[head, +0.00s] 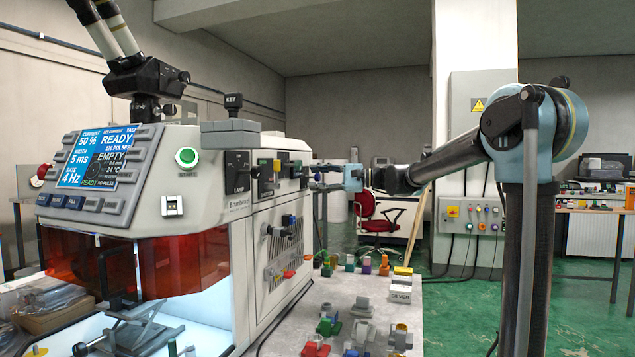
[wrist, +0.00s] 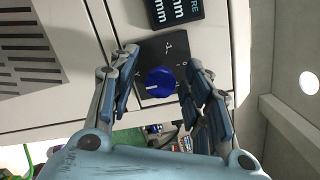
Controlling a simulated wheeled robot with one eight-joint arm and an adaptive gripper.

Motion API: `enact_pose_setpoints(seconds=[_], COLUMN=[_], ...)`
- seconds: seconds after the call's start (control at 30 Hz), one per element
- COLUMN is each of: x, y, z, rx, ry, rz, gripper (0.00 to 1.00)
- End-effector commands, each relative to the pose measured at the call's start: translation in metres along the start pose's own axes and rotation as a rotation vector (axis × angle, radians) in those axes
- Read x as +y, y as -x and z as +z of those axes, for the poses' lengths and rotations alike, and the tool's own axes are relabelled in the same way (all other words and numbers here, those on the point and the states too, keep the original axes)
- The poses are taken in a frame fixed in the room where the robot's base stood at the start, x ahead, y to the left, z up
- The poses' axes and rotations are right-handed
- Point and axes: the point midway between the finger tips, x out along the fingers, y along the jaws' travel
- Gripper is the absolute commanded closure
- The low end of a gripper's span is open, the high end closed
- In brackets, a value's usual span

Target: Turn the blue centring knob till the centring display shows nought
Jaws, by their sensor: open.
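The blue centring knob (wrist: 160,83) sits on a dark square plate on the machine's pale side, with a white pointer mark on its face. The centring display (wrist: 174,11) is a dark panel above it in the wrist view, cut off by the frame edge; only "TRE" and "mm" show, turned sideways, and I cannot read its value. My gripper (wrist: 162,68) is open, with a finger on each side of the knob and gaps showing between. In the head view my gripper (head: 328,176) reaches left to the machine's side; the knob cannot be made out there.
The machine (head: 200,160) fills the left, with a lit screen (head: 100,157) and a green button (head: 187,157). Other knobs and switches sit along its side. Several small coloured parts and a silver-labelled block (head: 401,295) stand on the bench below. Floor beyond is open around a red chair (head: 375,220).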

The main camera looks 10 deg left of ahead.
Motion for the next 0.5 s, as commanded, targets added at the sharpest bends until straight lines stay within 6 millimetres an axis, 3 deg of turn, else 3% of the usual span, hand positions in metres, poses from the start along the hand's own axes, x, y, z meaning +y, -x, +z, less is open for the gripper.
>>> enact_pose_setpoints(seconds=[0.33, 0.5], x=[0.0000, 0.0000], y=[-0.0030, -0.0029], z=[-0.0001, 0.0000], rx=[0.001, 0.001], ry=[0.000, 0.000], rz=[0.000, 0.000], gripper=[0.55, 0.94])
